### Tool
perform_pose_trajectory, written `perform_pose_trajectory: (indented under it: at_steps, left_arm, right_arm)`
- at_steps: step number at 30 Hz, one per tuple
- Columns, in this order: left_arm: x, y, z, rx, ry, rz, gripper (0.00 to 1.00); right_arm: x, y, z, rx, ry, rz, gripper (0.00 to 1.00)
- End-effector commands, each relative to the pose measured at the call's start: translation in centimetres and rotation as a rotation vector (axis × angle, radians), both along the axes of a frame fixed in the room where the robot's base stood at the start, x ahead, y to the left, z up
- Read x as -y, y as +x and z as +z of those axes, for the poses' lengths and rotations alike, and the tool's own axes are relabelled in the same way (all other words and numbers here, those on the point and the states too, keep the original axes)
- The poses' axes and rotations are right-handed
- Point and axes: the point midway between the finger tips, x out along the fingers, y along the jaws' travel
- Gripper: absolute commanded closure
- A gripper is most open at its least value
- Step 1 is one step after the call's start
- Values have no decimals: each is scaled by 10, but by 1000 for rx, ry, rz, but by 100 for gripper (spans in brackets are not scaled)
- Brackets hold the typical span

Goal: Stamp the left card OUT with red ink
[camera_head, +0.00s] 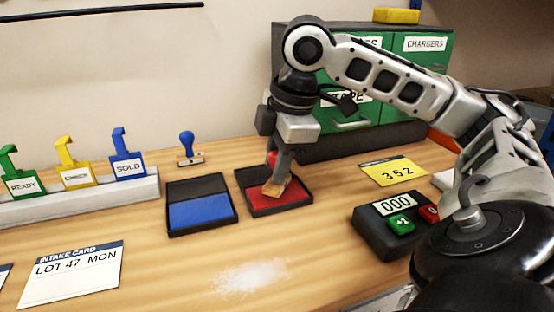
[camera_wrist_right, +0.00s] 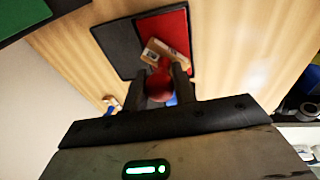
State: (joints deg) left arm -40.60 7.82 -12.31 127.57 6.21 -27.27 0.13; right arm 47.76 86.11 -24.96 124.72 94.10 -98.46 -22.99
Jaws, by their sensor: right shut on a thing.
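My right gripper (camera_head: 275,172) is shut on a red-handled stamp with a wooden base (camera_head: 275,189). The stamp is over the red ink pad (camera_head: 297,201) in its black open case, with its base at or very near the pad; contact is not clear. In the right wrist view, the red handle (camera_wrist_right: 160,86) is between the fingers and the base lies over the red pad (camera_wrist_right: 177,28). A white intake card reading LOT 47 MON (camera_head: 70,285) lies at front left. Another card (camera_head: 3,275) is cut off at the left edge. My left gripper is not in view.
A blue ink pad (camera_head: 200,217) lies left of the red one. A blue-handled stamp (camera_head: 187,145) stands behind it. A rack (camera_head: 90,205) holds READY, yellow and SOLD tags. A counter (camera_head: 380,238) and yellow 352 card (camera_head: 394,171) are right. White powder (camera_head: 250,277) lies in front.

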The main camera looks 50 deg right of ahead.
Motion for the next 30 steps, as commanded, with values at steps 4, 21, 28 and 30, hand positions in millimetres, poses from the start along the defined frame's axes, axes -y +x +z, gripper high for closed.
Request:
perform_pose_trajectory:
  at_steps: [4, 21, 28, 30]
  left_arm:
    - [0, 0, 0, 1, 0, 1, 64]
    - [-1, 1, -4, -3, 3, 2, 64]
    - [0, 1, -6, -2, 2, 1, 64]
    - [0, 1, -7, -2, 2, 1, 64]
  right_arm:
    - [0, 0, 0, 1, 0, 0, 88]
    - [0, 0, -2, 1, 0, 0, 88]
    - [0, 0, -5, 0, -1, 0, 88]
    - [0, 0, -6, 0, -1, 0, 88]
